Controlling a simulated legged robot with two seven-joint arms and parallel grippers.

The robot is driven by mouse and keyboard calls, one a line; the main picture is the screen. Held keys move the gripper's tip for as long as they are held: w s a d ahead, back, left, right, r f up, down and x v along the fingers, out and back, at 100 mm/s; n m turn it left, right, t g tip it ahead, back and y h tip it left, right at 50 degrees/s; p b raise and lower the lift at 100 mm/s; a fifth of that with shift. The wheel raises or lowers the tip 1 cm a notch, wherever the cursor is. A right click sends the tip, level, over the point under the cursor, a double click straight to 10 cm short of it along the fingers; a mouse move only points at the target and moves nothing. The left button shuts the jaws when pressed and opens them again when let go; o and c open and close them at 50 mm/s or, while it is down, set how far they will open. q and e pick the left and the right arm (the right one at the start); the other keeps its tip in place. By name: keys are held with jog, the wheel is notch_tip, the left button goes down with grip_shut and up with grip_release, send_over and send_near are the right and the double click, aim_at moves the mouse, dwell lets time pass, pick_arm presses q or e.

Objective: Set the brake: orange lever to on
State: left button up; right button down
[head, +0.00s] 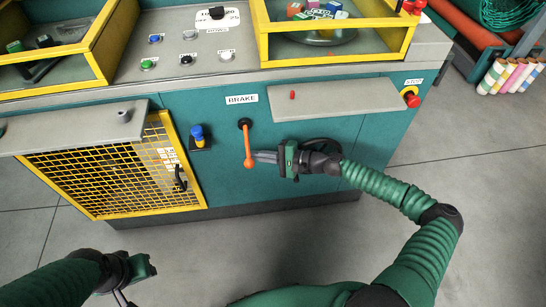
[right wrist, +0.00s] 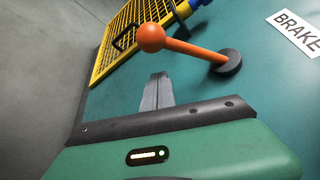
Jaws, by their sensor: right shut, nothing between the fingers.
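The orange brake lever (head: 247,146) hangs down from a black round pivot (head: 244,123) under the BRAKE label (head: 242,99), its ball end lowest. In the right wrist view the lever (right wrist: 195,50) runs from its ball to the dark pivot (right wrist: 228,63). My right gripper (head: 257,156) is shut and empty, its fingertips just right of the lever's lower part. In the right wrist view its fingers (right wrist: 159,80) point toward the ball; I cannot tell whether they touch. My left gripper (head: 125,287) is low at the left, far from the lever; its fingers are unclear.
A blue knob (head: 197,133) is left of the lever, beside a yellow mesh door (head: 110,175). A grey shelf (head: 340,97) juts out above my right gripper. A red stop button (head: 412,99) is at the right. The floor in front is clear.

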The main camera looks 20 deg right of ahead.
jog(key=s, duration=0.1)
jog(key=s+r, duration=0.1)
jog(key=shift+s+a+r, duration=0.25)
jog(key=shift+s+a, duration=0.05)
jog(key=shift+a, duration=0.1)
jog(key=shift+r, duration=0.1)
notch_tip(320, 180, up, 8)
jog(key=s+m+g+p, duration=0.2)
jog(key=m+g+p, duration=0.1)
jog(key=p, duration=1.5)
jog(key=shift+a+r+m, duration=0.15)
jog(key=shift+a+m, duration=0.2)
jog(key=shift+m, duration=0.25)
jog(key=shift+s, duration=0.1)
